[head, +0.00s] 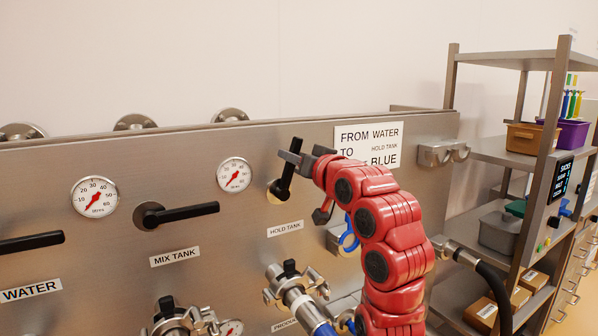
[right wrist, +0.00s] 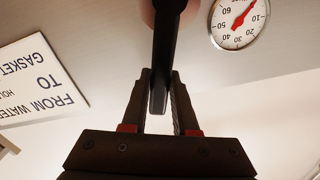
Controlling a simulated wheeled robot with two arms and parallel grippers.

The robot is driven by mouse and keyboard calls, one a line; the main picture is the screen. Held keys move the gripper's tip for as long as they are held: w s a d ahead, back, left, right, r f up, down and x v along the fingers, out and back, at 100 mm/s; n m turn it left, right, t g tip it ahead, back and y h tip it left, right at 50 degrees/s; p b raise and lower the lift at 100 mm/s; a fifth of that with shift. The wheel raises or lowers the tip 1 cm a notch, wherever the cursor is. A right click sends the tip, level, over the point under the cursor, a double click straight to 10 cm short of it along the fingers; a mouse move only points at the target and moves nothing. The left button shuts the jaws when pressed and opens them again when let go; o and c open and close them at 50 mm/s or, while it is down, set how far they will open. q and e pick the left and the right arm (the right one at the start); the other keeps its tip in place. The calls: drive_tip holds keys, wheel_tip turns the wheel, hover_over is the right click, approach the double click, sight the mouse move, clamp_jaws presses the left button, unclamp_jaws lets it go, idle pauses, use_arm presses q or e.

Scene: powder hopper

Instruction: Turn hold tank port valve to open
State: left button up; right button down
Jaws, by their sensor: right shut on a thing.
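The hold tank port valve handle (head: 284,184) is a black lever on the steel panel above the HOLD TANK label (head: 285,228). It stands nearly upright, its upper end leaning slightly right. My right gripper (head: 298,160) is at the lever's upper end, reaching in from the right. In the right wrist view the lever (right wrist: 167,50) runs between the two fingers of the gripper (right wrist: 160,82), which is shut on it. The gripper hides part of the lever in the head view. My left gripper is not in view.
The mix tank valve lever (head: 185,213) lies nearly horizontal to the left, as does the water lever (head: 32,243). A gauge (head: 234,175) sits left of the hold tank valve. A sign (head: 368,145) is at right. Hoses and fittings (head: 298,292) stick out below.

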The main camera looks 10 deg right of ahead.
drive_tip(key=a+n+b, duration=0.2)
drive_tip(key=b, duration=0.1)
drive_tip(key=shift+s+f+n, duration=0.2)
drive_tip(key=shift+s+n, duration=0.15)
drive_tip(key=shift+n, duration=0.05)
drive_tip(key=shift+s+a+r+n+b, duration=0.15)
drive_tip(key=shift+a+n+b, duration=0.2)
drive_tip(key=shift+b, duration=0.2)
drive_tip(key=c, duration=0.9)
unclamp_jaws()
drive_tip(key=shift+d+r+p, duration=0.1)
drive_tip(key=shift+r+p, duration=0.1)
drive_tip(key=shift+p, duration=0.15)
drive_tip(key=shift+o, duration=1.3)
drive_tip(key=shift+d, duration=0.1)
